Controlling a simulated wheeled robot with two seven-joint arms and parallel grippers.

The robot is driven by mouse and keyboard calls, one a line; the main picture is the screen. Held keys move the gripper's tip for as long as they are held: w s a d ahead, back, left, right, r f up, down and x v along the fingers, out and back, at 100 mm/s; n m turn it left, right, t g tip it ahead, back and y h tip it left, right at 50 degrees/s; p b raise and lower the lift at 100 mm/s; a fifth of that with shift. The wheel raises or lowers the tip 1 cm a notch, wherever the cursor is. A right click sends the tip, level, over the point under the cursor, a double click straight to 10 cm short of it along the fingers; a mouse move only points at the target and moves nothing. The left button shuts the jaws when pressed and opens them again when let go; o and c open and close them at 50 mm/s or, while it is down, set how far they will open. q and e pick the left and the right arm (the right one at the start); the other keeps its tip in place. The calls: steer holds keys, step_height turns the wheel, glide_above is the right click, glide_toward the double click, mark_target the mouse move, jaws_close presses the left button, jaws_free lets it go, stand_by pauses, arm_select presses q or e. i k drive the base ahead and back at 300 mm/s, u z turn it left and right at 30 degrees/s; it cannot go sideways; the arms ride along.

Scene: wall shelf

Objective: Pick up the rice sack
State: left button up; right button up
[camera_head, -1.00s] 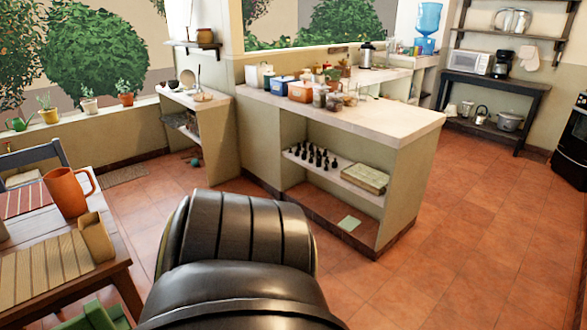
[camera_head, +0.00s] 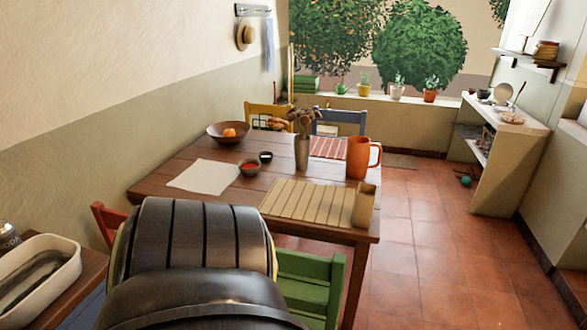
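I see no rice sack that I can make out in the head view. Neither of my grippers is in view. A black, ribbed rounded part, likely of my own arm, fills the bottom centre-left and hides part of the floor and the near side of the table.
A wooden dining table (camera_head: 205,150) stands ahead with a bowl, vase, orange jug (camera_head: 358,158) and placemats. A green chair (camera_head: 310,285) is at its near side. A sideboard with a white tray (camera_head: 75,268) is at lower left. Tiled floor (camera_head: 430,250) at right is clear.

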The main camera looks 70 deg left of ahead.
mark_target(366, 194)
steer(key=u, duration=1.85)
